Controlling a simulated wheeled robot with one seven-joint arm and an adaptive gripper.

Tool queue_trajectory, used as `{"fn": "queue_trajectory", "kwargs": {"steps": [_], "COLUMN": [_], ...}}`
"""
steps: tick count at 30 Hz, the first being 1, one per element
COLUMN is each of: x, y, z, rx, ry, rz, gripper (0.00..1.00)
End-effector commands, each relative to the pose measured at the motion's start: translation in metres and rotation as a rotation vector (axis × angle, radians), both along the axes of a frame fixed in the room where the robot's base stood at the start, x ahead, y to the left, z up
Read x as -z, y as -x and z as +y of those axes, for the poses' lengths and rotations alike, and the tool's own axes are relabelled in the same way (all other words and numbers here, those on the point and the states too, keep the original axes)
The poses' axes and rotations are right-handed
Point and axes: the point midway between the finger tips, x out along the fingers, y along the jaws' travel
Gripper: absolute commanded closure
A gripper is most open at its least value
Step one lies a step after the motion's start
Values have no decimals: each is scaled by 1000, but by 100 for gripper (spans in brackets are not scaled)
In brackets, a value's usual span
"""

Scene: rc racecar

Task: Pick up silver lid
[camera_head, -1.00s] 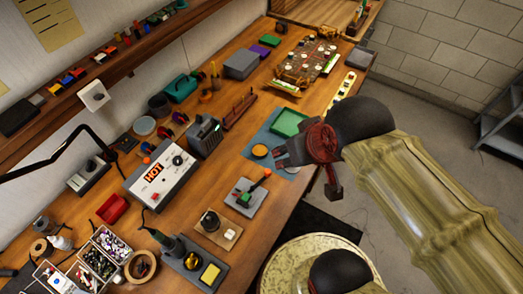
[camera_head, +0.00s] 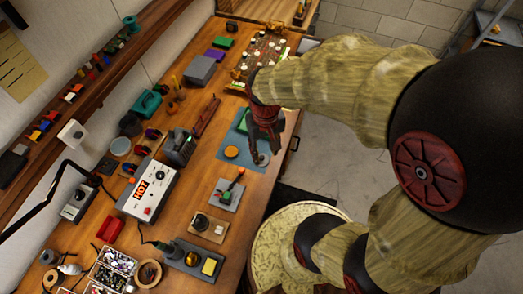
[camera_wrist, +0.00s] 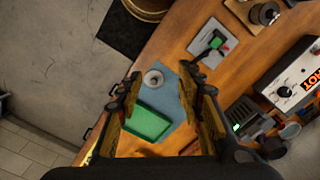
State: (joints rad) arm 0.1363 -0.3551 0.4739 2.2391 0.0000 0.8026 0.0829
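The silver lid (camera_wrist: 153,78) is a small round grey disc with a knob-like centre, lying on the blue mat (camera_wrist: 176,77). In the head view the lid (camera_head: 262,159) is partly hidden by my gripper (camera_head: 264,148), which points down over the mat's right side. In the wrist view my gripper (camera_wrist: 160,76) is open and empty. Its two fingers are spread wide, and the lid shows between the fingertips, nearer the left one. The gap in height between fingertips and lid is hard to tell.
A green tray (camera_wrist: 149,121) lies on the mat beside the lid. An orange disc (camera_head: 231,152) lies on the mat to the lid's left in the head view. The bench edge is close to the lid.

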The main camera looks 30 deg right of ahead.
Motion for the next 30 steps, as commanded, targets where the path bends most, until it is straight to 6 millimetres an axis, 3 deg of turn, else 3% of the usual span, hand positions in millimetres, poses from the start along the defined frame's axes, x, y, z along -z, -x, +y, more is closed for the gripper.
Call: {"fn": "queue_trajectory", "kwargs": {"steps": [6,11,13,18,23,30], "x": [62,116,137,137,140,163], "y": [-11,-21,-34,-75,-79,-79], "z": [-17,-25,-27,-35,-36,-37], "rx": [218,385,459,600,659,664], "ry": [-7,5,10,9,8,9], "rz": [137,146,114,0,-18,-16], "gripper": [63,63,63,63,63,63]}}
